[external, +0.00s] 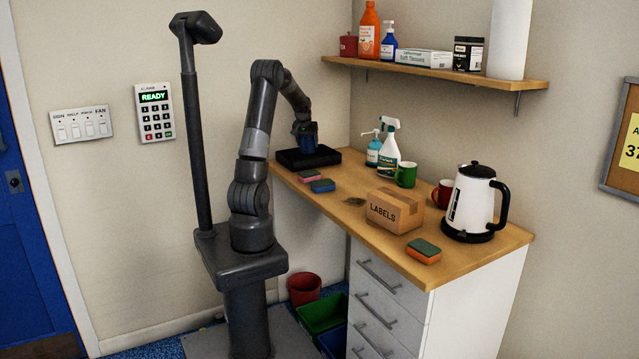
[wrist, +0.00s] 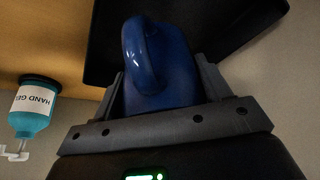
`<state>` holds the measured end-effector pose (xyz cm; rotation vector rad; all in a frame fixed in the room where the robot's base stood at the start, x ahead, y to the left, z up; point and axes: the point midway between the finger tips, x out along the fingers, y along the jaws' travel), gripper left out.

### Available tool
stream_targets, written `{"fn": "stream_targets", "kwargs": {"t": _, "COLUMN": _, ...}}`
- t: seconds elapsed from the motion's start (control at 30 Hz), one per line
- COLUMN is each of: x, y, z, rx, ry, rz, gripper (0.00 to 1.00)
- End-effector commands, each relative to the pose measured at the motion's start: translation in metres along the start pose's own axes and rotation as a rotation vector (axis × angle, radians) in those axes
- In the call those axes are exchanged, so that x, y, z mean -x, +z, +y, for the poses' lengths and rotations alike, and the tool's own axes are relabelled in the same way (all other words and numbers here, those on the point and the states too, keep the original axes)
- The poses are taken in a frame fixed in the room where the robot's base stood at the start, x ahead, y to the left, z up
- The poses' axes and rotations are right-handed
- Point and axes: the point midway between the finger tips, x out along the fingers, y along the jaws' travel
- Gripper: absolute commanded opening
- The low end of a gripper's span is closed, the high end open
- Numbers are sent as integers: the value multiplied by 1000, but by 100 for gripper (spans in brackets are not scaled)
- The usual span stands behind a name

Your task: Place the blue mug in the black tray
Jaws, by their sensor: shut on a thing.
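The blue mug (wrist: 165,70) fills the middle of the wrist view, its handle toward the camera. My gripper (wrist: 165,100) is shut on the mug, with a finger on each side of it. In the external view the mug (external: 307,140) hangs from my gripper (external: 304,127) over the black tray (external: 322,158). The tray lies at the far left end of the wooden counter, and its dark surface (wrist: 240,25) also shows behind the mug in the wrist view. I cannot tell whether the mug's base touches the tray.
A hand gel bottle (external: 373,152) and a spray bottle (external: 389,155) stand right of the tray. A green mug (external: 406,174), a red mug (external: 441,194), a labels box (external: 395,210) and a kettle (external: 470,205) stand farther right.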

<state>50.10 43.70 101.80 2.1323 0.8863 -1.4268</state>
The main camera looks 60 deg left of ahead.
Motion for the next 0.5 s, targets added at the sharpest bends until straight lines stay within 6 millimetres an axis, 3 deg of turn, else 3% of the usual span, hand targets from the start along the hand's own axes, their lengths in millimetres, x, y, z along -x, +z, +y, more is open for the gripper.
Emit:
{"fn": "stream_targets", "kwargs": {"t": 0.13, "x": -14, "y": -6, "z": -17, "rx": 1, "ry": -1, "rz": 3, "gripper": 38}}
{"fn": "stream_targets", "kwargs": {"t": 0.33, "x": -26, "y": -4, "z": -20, "rx": -1, "ry": 0, "rz": 0, "gripper": 38}}
{"fn": "stream_targets", "kwargs": {"t": 0.5, "x": -49, "y": 6, "z": -20, "rx": -1, "ry": 0, "rz": -1, "gripper": 38}}
